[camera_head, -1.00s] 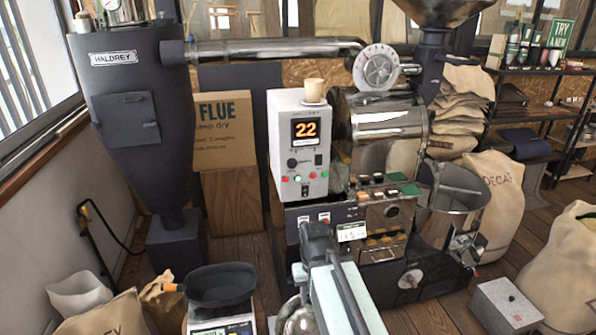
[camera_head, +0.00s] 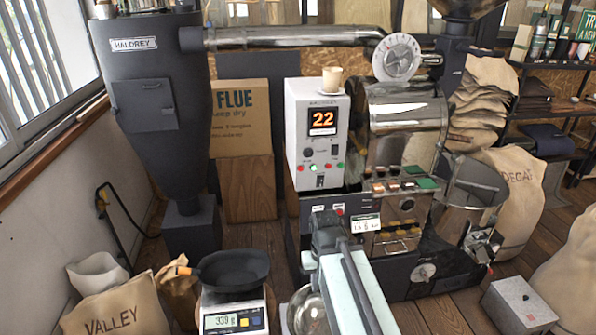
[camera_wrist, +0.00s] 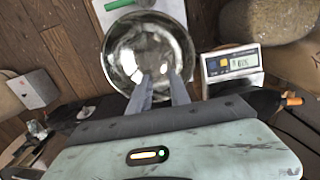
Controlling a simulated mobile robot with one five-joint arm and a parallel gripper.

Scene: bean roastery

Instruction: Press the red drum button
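Another red button (camera_head: 338,209) is on the dark panel below, just above my arm. No button label is readable, so I cannot tell which is the drum button. In the wrist view my gripper (camera_wrist: 160,75) points toward a metal bowl, its fingers apart with nothing between them. My arm hides the fingers in the head view.
The metal bowl (camera_head: 308,312) is beside my arm, low in the picture. A scale (camera_head: 234,317) carrying a black pan (camera_head: 233,270) stands left of it. A grey box (camera_head: 518,306) is at the lower right. Wooden floor shows between it and the roaster.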

